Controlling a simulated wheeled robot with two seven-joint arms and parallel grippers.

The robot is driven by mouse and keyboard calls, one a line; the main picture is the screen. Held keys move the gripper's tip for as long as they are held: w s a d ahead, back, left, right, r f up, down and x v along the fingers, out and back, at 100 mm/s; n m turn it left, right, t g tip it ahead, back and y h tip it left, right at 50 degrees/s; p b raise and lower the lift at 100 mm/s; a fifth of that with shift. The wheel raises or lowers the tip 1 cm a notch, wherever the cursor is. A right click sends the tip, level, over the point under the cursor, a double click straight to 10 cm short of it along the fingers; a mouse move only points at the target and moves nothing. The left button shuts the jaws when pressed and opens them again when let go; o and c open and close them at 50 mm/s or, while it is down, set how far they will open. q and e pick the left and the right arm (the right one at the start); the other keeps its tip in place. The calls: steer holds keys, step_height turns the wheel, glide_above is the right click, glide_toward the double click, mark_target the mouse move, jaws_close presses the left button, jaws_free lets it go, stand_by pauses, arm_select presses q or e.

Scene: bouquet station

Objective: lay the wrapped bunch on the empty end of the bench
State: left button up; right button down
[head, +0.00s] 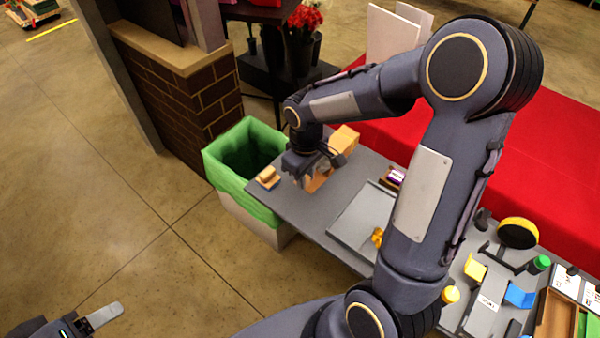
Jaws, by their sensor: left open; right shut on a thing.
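The grey bench (290,205) runs from the centre to the lower right. My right gripper (312,172) is low over its far left end, pointing down. It is shut on a tan, paper-coloured thing that I take for the wrapped bunch (319,182). The gripper hides much of it, so I cannot tell its full outline or whether it touches the bench. A tan boxy shape (345,138) shows just behind the gripper; I cannot tell if it is part of the bunch. My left gripper (98,320) is open and empty at the lower left, off the bench.
A small wood-and-blue item (268,177) lies at the bench's left edge. A green-lined bin (228,182) stands against that end. A grey tray (355,224) lies mid-bench, with a purple-and-white item (396,175) behind. Tools crowd the right. A red-covered table (545,140) stands behind.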

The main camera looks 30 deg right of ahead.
steer(key=shift+f, duration=0.45)
step_height(320, 180, down, 2)
steer(key=shift+f+b, duration=0.25)
steer(key=shift+b, duration=0.95)
steer(key=shift+f+b, duration=1.8)
steer(key=shift+f, duration=0.65)
steer(key=c, duration=0.8)
jaws_free()
steer(key=shift+r, duration=0.1)
steer(key=shift+r+p, duration=2.6)
steer(key=shift+r, duration=0.85)
